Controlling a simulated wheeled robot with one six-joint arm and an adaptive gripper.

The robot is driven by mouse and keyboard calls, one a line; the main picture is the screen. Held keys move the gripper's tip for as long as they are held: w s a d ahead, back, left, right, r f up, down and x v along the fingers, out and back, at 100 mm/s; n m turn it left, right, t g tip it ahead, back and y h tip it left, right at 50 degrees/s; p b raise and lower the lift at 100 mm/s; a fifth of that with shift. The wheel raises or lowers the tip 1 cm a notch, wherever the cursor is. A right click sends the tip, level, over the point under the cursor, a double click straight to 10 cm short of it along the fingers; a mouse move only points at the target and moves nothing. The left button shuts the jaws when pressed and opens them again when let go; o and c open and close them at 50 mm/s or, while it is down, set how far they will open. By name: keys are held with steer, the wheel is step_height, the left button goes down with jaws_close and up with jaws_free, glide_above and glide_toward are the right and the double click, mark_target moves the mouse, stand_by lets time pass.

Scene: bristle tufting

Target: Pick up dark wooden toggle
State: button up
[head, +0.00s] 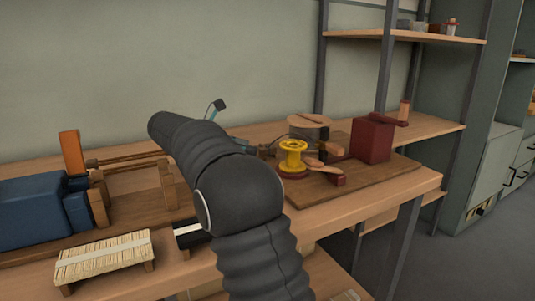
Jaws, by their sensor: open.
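I cannot pick out the dark wooden toggle with certainty; it may be hidden or too small to tell. My dark, ribbed arm crosses the middle of the head view and covers part of the bench (352,221). A brown wooden board (395,171) on the right of the bench carries a yellow spool (292,157), a dark red box (372,141) and several small wooden and dark red pieces (331,181).
On the left stand a blue machine body (35,212), an upright orange block (72,153) and a wooden frame (137,180). A pale bristle block (103,257) lies near the front edge. A shelf (405,37) rises behind on the right. The bench's front right corner is clear.

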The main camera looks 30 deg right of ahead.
steer(key=shift+s+d+r+b+x, duration=0.1)
steer(key=shift+r+x, duration=0.05)
steer(key=shift+x, duration=0.9)
steer(key=shift+s+d+r+b+x, duration=0.1)
steer(key=shift+r+b+x, duration=0.1)
steer(key=shift+x, duration=0.8)
steer(key=shift+s+r+b+x, duration=0.1)
steer(key=shift+r+x, duration=0.05)
steer(key=shift+x, duration=0.9)
steer(key=c, duration=0.9)
